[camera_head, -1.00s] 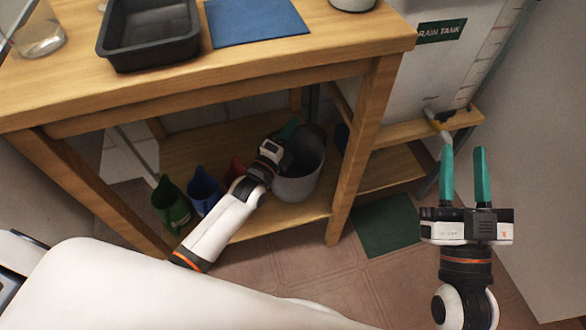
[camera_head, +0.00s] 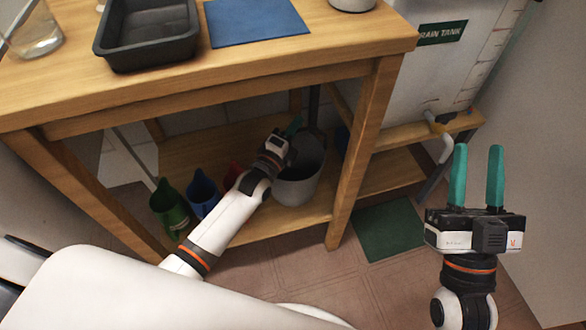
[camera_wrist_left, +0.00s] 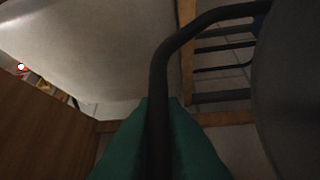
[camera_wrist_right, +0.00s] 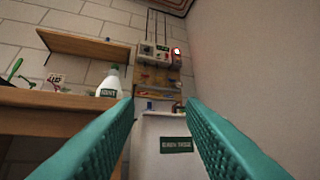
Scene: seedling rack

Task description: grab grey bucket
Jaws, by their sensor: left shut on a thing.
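The grey bucket (camera_head: 297,188) stands upright on the lower wooden shelf under the table. My left gripper (camera_head: 294,126) reaches in at the bucket's rim on its left and back side. In the left wrist view the green fingers (camera_wrist_left: 160,135) are shut on the bucket's dark curved handle (camera_wrist_left: 163,75). The bucket's dark side (camera_wrist_left: 292,90) fills the right edge there. My right gripper (camera_head: 478,178) is raised at the right, open and empty, with its green fingers apart. Its fingers also show apart in the right wrist view (camera_wrist_right: 160,125).
The rain tank (camera_head: 420,75) is behind at the right.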

